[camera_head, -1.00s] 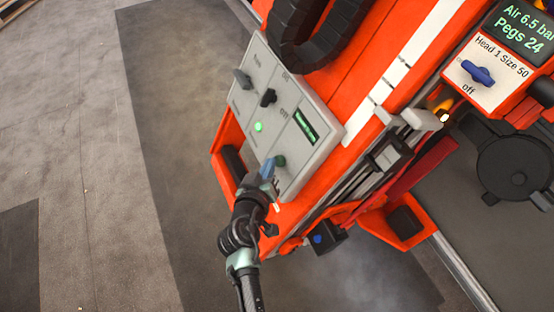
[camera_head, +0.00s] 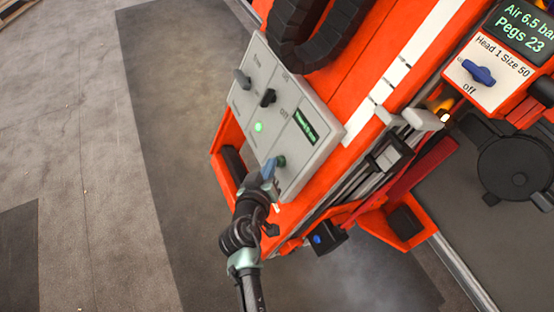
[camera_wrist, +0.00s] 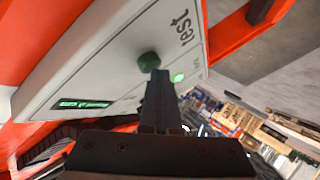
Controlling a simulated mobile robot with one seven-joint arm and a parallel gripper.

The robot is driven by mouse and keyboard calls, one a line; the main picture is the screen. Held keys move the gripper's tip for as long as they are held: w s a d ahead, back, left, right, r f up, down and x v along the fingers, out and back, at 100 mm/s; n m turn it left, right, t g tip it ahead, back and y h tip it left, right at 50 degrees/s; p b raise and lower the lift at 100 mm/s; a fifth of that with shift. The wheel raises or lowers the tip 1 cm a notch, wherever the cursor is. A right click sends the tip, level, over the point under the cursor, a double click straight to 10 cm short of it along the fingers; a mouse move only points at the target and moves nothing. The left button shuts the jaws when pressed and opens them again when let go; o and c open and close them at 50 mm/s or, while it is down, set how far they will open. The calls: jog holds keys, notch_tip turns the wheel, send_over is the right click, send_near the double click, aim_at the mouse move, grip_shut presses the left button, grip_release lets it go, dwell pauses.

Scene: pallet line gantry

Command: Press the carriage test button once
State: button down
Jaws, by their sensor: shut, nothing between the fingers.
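The carriage test button is a dark green knob (camera_wrist: 149,62) on a light grey panel (camera_wrist: 95,75), beside the printed word "test" in the wrist view. In the head view the green button (camera_head: 281,161) is near the panel's lower corner. My gripper (camera_wrist: 158,76) is shut and empty. Its tips overlap the button's lower edge in the wrist view; I cannot tell whether they touch it. In the head view my gripper (camera_head: 268,171) is just left of the button, partly against the panel's edge.
The panel also carries two dark knobs, a lit green lamp (camera_head: 259,127) and a small green-text display (camera_head: 306,126). An orange machine body (camera_head: 350,70) surrounds it. A blue selector (camera_head: 478,72) and a "Pegs 23" screen (camera_head: 522,30) are at upper right. Open floor lies left.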

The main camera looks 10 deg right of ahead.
jog(key=shift+s+a+r, duration=0.25)
jog(key=shift+a+r, duration=0.05)
jog(key=shift+a, duration=0.3)
jog(key=shift+s+a+r, duration=0.25)
jog(key=shift+a+r, duration=0.15)
jog(key=shift+a, duration=0.3)
jog(key=shift+s+a+r, duration=0.2)
jog(key=shift+a+r, duration=0.2)
jog(key=shift+a, duration=0.35)
jog(key=shift+s+a+r, duration=0.25)
jog(key=shift+a+r, duration=0.15)
jog(key=shift+a, duration=0.3)
